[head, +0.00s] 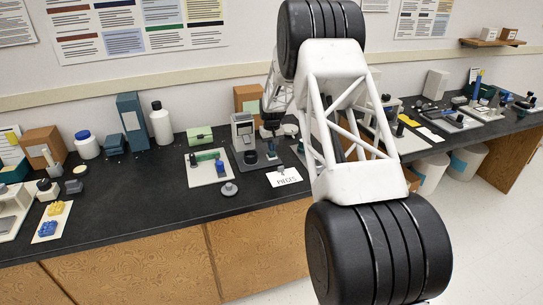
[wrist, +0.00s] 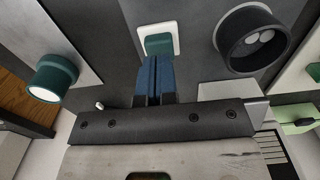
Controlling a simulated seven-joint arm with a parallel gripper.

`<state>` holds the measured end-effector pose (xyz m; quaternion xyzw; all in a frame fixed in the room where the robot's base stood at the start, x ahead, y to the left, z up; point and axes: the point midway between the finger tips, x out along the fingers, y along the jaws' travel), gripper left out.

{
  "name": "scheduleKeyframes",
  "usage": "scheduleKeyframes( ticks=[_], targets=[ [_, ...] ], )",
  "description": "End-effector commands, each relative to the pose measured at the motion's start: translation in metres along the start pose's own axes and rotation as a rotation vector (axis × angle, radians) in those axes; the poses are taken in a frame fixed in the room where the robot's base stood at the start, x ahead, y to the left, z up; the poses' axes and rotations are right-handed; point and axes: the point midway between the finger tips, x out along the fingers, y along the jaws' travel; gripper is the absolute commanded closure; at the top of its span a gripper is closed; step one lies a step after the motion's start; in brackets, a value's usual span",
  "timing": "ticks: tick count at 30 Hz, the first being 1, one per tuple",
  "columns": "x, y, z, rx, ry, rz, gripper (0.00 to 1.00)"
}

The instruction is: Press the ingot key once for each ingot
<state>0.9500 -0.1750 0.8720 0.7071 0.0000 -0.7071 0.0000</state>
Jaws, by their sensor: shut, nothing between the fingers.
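In the wrist view a teal-green key (wrist: 158,43) sits in a white square frame on a dark grey plate. My gripper (wrist: 155,62) is shut and empty, its two blue fingers together with their tips at the near edge of the key. I cannot tell whether the tips touch it or hang just above it. To the right a dark round cup (wrist: 231,50) holds two pale round pieces (wrist: 259,38), which may be the ingots. In the head view my gripper (head: 270,130) is small, over the grey device (head: 243,133); the key is not clear there.
A teal cylinder with a pale end (wrist: 52,78) stands left of the fingers. A white board with green and blue parts (head: 206,169) lies left of the device.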

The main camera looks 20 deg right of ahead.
Motion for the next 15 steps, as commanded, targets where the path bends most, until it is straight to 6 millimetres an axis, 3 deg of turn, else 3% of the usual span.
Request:
scheduleKeyframes(
  ticks=[15],
  targets=[
    [0.011, 0.000, 0.000, 0.000, -0.001, 0.000, 1.00]
  ],
)
